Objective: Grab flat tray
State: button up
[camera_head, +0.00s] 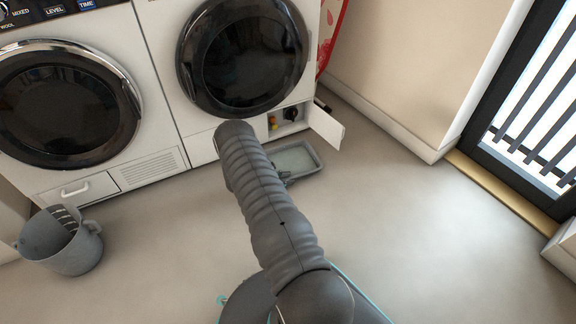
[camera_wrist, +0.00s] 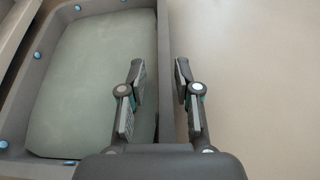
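The flat tray (camera_head: 297,160) lies on the floor in front of the right-hand machine, below its open service flap. It is shallow, with a grey rim and a pale grey-green inside. In the wrist view the tray (camera_wrist: 90,80) fills the left side, and small blue dots show along its rim. My gripper (camera_wrist: 160,69) is open. Its left finger is over the inside of the tray and its right finger is over the floor outside, with the right rim between them. I cannot tell whether the fingers touch the rim. In the head view my arm hides most of the gripper.
The open white flap (camera_head: 327,127) sticks out just right of the tray, beside a recess with small valves (camera_head: 290,114). A grey bucket (camera_head: 62,240) stands at the left. A second machine (camera_head: 70,105) is at left. The floor to the right is clear.

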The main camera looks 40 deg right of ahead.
jog(key=shift+d+f, duration=0.15)
jog(key=shift+d, duration=0.15)
grip_shut()
dwell(0.3)
jog(key=shift+r+p, duration=0.4)
jog(key=shift+r, duration=1.6)
jog(key=shift+s+r, duration=0.1)
jog(key=shift+r, duration=0.1)
jog(key=s+a+r+p, duration=0.2)
jog(key=s+a+r, duration=0.4)
jog(key=s, duration=0.3)
jog(key=shift+s+a+r, duration=0.2)
jog(key=shift+s+r, duration=0.05)
jog(key=shift+r, duration=0.1)
